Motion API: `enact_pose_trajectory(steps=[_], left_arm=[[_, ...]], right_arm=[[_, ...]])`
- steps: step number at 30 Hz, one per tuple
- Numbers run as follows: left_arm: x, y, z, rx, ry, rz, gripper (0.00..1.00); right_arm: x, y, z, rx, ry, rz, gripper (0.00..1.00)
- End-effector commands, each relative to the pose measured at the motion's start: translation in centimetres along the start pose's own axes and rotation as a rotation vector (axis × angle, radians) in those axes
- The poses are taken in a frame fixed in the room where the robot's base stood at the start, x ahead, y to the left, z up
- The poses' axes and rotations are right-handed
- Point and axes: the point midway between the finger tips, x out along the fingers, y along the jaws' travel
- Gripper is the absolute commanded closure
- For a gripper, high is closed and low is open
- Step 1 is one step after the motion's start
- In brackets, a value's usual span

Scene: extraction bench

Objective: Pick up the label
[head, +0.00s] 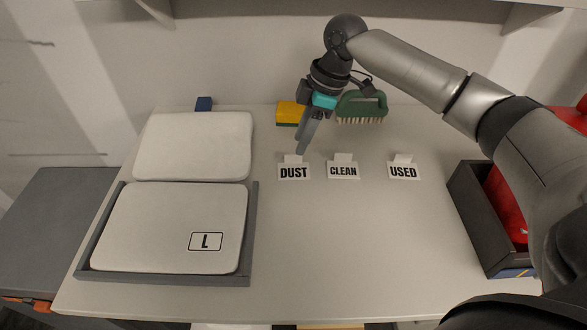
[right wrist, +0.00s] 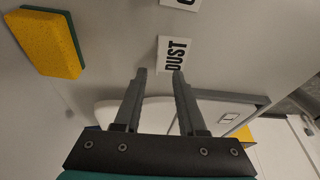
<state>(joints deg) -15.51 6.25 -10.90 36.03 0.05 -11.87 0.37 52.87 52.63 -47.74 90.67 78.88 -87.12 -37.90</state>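Three white label cards stand in a row on the bench: DUST (head: 293,172), CLEAN (head: 343,171) and USED (head: 403,171). Each has a small white tab at its top. My right gripper (head: 301,148) points down just behind and above the DUST card. In the right wrist view its two fingers (right wrist: 159,74) are apart with nothing between them, and the DUST card (right wrist: 176,55) lies just beyond the fingertips. Part of another card (right wrist: 180,3) is cut off at the top edge there. My left gripper is not in view.
A yellow-green sponge (head: 289,113) and a green brush (head: 361,106) lie behind the cards. A white pad (head: 195,145) and a grey tray (head: 250,235) holding a pad marked L (head: 165,225) are at left. A dark box (head: 480,225) with red contents is at right. The front middle is clear.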

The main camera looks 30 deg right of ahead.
Motion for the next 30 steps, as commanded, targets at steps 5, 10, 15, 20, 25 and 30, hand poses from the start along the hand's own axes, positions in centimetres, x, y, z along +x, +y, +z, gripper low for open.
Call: enact_pose_trajectory(steps=[5, 10, 15, 20, 25, 30], left_arm=[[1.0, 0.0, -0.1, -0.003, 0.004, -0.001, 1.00], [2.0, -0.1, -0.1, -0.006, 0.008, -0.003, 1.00], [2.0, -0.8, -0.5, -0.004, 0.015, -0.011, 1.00], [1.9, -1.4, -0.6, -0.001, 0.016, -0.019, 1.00], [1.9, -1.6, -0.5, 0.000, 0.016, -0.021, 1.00], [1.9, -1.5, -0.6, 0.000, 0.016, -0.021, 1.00]], right_arm=[[2.1, 0.2, 0.1, -0.001, 0.000, -0.002, 0.60], [4.6, 0.3, 0.1, -0.001, -0.001, -0.001, 0.60], [5.1, 0.4, 0.1, -0.001, -0.001, 0.001, 0.60], [5.0, 0.4, 0.1, -0.001, -0.001, 0.000, 0.66], [5.0, 0.4, 0.1, -0.001, -0.001, 0.000, 0.85], [5.0, 0.4, 0.1, -0.001, -0.001, 0.000, 1.00]])
